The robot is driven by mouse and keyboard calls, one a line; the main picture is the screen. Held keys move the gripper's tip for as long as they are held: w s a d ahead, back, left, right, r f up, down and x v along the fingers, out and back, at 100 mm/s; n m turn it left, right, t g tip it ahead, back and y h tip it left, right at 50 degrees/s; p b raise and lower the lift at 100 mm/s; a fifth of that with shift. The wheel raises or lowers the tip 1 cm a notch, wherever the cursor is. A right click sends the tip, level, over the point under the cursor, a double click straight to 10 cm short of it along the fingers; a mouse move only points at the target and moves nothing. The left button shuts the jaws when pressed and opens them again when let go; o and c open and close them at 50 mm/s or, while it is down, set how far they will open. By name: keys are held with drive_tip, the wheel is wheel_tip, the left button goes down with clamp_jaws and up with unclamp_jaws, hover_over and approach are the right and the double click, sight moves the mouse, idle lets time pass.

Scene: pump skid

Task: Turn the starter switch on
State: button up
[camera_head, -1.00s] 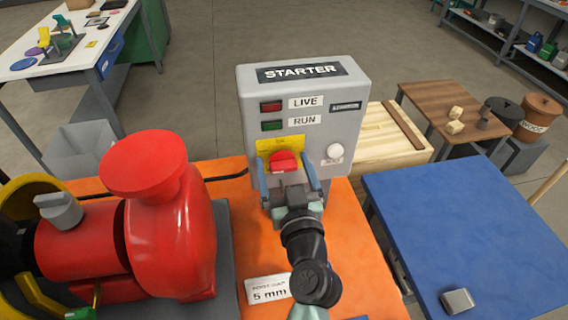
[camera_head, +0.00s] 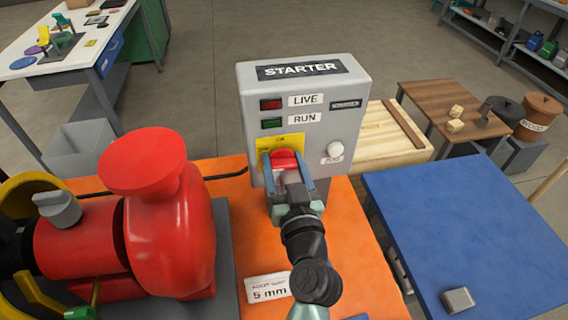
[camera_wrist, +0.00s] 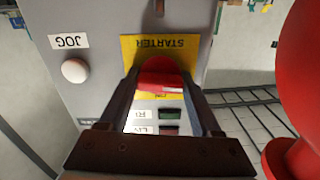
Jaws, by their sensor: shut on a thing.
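The starter box (camera_head: 345,108) is a grey cabinet on the orange bench, with a STARTER label at the top. Its red rotary switch (camera_head: 284,158) sits on a yellow plate (camera_head: 265,144) at the lower left of the front face. My gripper (camera_head: 285,170) is shut on the switch, one finger on each side of it. In the wrist view the red switch (camera_wrist: 161,83) shows between my fingertips, with the yellow plate (camera_wrist: 130,48) around it. The fingers hide part of the knob, and I cannot tell its exact angle.
A red lamp (camera_head: 271,104) marked LIVE and a green lamp (camera_head: 272,124) marked RUN are above the switch; a white JOG button (camera_head: 335,149) is right of it. A large red pump (camera_head: 170,225) stands close on the left. A blue table (camera_head: 470,225) is at right.

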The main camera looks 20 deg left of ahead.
drive_tip(key=m, duration=0.4)
drive_tip(key=shift+b, duration=0.3)
drive_tip(key=m, duration=0.4)
drive_tip(key=shift+d+m, duration=0.1)
drive_tip(key=shift+m, duration=0.3)
drive_tip(key=m+p, duration=0.1)
drive_tip(key=m, duration=0.3)
drive_tip(key=shift+f+m+p, duration=0.1)
drive_tip(key=shift+m+p, duration=0.55)
drive_tip(key=shift+m, duration=1.35)
drive_tip(key=o, duration=1.4)
